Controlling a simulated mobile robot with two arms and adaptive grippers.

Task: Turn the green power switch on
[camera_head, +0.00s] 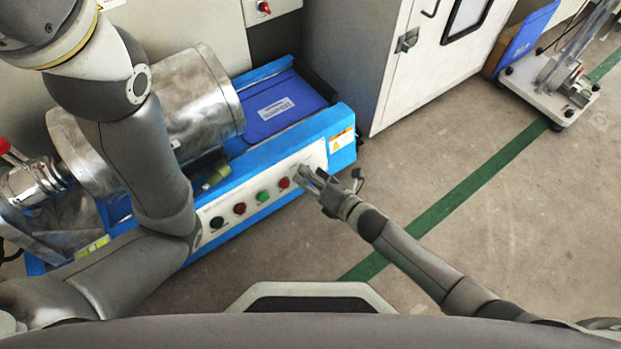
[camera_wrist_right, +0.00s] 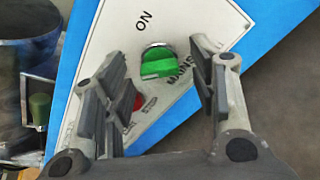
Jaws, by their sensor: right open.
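The green power switch (camera_wrist_right: 157,62) is a round knob with a raised grip bar on a white panel (camera_wrist_right: 185,25), under the printed word ON in the right wrist view. The grip bar lies roughly across the picture. My right gripper (camera_wrist_right: 158,72) is open, with one finger on each side of the switch and a visible gap to each. I cannot tell how far the fingertips are from the panel. In the head view my right gripper (camera_head: 318,182) is at the panel's right end and largely covers the switch. My left gripper is out of view.
A red button (camera_wrist_right: 137,100) is partly behind one finger. Further along the panel are a green button (camera_head: 263,196), red buttons (camera_head: 239,208) and a black one (camera_head: 217,222). The blue machine (camera_head: 342,120) carries a metal drum (camera_head: 205,90). Clear floor (camera_head: 450,150) lies to the right.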

